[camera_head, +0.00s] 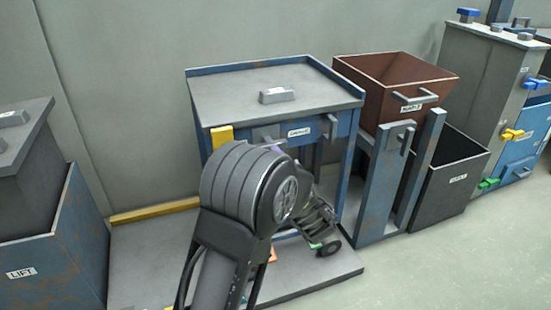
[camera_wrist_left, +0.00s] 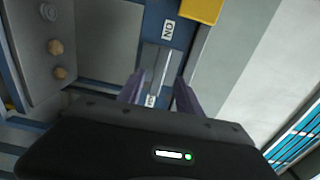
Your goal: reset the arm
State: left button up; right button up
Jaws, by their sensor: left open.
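My left arm rises from the bottom middle of the head view, and its dark, rounded link hides most of my left gripper. A small purple part of a finger shows near the grey handle (camera_head: 266,135) on the front of the blue cabinet (camera_head: 336,127). In the left wrist view my left gripper (camera_wrist_left: 158,88) has its two purple fingers apart. The grey handle (camera_wrist_left: 157,58) on the blue panel lies between them in the picture, and I see no clear contact. Whether the fingers reach around it I cannot tell. My right gripper is not in view.
A yellow block (camera_head: 221,136) sits beside the handle. A brown bin (camera_head: 382,95) and a black bin (camera_head: 450,175) stand right of the cabinet. A blue container labelled LIFT (camera_head: 55,265) is at left. A grey machine (camera_head: 478,85) stands far right. Floor is clear at lower right.

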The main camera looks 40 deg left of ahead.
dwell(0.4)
pick_arm(q)
jog(key=s+d+f+m+g+h, duration=0.1)
jog(key=s+d+f+g+h, duration=0.3)
jog(key=f, duration=0.7)
jog(key=s+d+f+m+g+h, duration=0.15)
jog(key=s+d+f+h, duration=0.35)
jog(key=f, duration=0.7)
jog(key=s+d+f+n+g+h, duration=0.2)
jog(key=s+d+f+n+h, duration=0.3)
jog(key=d, duration=0.7)
jog(key=s+d+f+g+h, duration=0.1)
jog(key=s+d+f+h, duration=0.3)
jog(key=s+d+f, duration=0.5)
jog(key=s+d+f+n, duration=0.3)
jog(key=s+d+n, duration=0.1)
jog(key=s+n, duration=0.25)
notch_tip(320, 180, up, 32)
jog(key=s+d+g+h+p, duration=0.1)
jog(key=s+p, duration=0.1)
jog(key=p, duration=2.9)
jog(key=shift+d, duration=0.4)
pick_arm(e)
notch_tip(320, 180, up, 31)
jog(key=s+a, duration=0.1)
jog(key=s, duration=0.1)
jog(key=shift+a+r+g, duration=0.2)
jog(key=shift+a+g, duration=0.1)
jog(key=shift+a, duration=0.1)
